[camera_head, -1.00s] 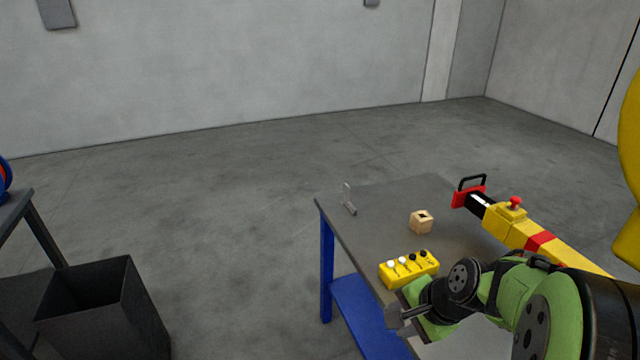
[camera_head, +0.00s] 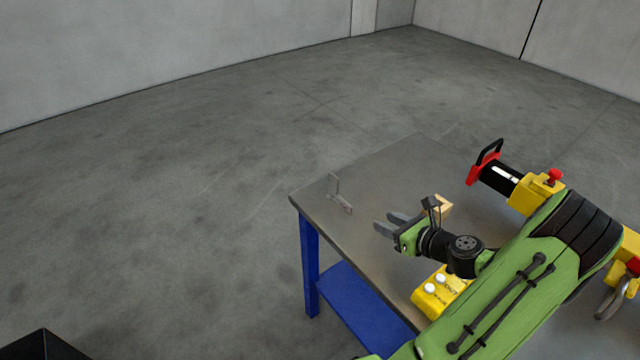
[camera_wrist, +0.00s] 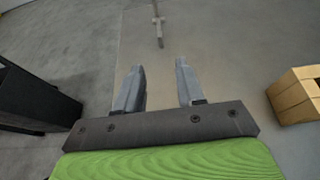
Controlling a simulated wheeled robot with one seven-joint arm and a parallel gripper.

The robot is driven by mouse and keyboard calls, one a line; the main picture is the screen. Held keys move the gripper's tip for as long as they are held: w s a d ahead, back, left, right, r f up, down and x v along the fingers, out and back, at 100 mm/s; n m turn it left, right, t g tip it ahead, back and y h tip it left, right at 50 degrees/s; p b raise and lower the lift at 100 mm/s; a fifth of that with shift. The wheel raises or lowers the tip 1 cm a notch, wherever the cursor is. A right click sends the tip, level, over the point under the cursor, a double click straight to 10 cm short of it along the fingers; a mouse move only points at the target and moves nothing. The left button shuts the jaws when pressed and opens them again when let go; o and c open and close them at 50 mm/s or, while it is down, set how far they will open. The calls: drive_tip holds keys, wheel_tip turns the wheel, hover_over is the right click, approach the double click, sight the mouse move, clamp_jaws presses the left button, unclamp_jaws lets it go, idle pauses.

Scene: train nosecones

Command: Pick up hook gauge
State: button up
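The hook gauge (camera_head: 339,198) is a small grey metal piece with an upright part and a flat foot. It stands on the tabletop near the far left corner. In the wrist view the hook gauge (camera_wrist: 158,24) shows at the top, beyond the fingertips and roughly centred between them. My gripper (camera_head: 384,221) is over the table, to the right of the gauge and apart from it. In the wrist view my gripper (camera_wrist: 160,66) has its two fingers spread with nothing between them.
The grey-topped table (camera_head: 375,170) has blue legs. A wooden block (camera_head: 443,205) is behind my gripper, partly hidden. A yellow holder (camera_head: 432,300) with white knobs is partly hidden by my arm. A yellow and red tool (camera_head: 535,195) lies at the right. A dark bin (camera_head: 45,345) is at lower left.

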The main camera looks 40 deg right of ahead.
sight(352, 207)
drive_tip(key=b+x, duration=0.4)
drive_tip(key=x, duration=1.1)
drive_tip(key=shift+w, duration=0.2)
drive_tip(key=shift+s, duration=0.1)
clamp_jaws()
